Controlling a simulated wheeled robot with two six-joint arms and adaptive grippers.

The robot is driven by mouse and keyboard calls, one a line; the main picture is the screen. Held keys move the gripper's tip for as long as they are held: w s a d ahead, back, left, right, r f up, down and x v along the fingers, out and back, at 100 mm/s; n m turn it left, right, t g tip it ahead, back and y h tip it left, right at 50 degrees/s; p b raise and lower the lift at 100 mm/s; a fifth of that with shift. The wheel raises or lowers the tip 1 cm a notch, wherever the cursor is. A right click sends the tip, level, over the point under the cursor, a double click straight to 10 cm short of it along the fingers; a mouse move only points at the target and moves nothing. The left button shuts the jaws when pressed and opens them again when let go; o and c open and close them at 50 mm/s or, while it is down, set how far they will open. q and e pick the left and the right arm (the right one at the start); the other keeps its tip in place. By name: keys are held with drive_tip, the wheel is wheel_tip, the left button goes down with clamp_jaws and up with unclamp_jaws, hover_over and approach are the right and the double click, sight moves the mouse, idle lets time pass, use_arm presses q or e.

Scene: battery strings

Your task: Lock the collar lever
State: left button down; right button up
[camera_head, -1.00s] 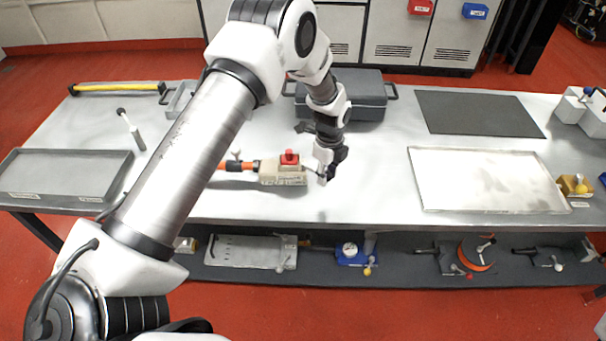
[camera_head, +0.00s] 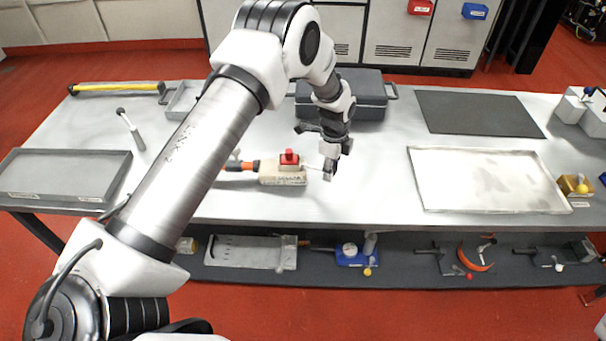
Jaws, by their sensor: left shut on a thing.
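A beige block with a red top piece (camera_head: 289,158) lies on the grey table. An orange and black cylindrical part (camera_head: 243,165) joins its left end, with a small pale knob (camera_head: 235,153) standing up beside it. A thin pale lever (camera_head: 314,168) reaches from the block's right end to my left gripper (camera_head: 328,174). That gripper points down just right of the block and is shut on the lever's end. The exact grip is too small to see clearly. My right gripper is not in view.
A dark case (camera_head: 365,88) stands behind the gripper. A pale tray (camera_head: 485,180) and dark mat (camera_head: 480,113) lie to the right, a grey tray (camera_head: 70,165) at left. Several tools lie on the lower shelf (camera_head: 400,278).

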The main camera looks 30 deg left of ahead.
use_arm(q)
drive_tip(key=shift+w+a+n, duration=0.15)
drive_tip(key=shift+w+n, duration=0.6)
drive_tip(key=shift+n, duration=0.35)
drive_tip(key=shift+w+n, duration=0.25)
drive_tip(key=shift+n, duration=0.05)
drive_tip(key=c, duration=0.9)
unclamp_jaws()
drive_tip(key=shift+a, duration=0.1)
wheel_tip(320, 180, up, 7)
drive_tip(key=p, duration=0.4)
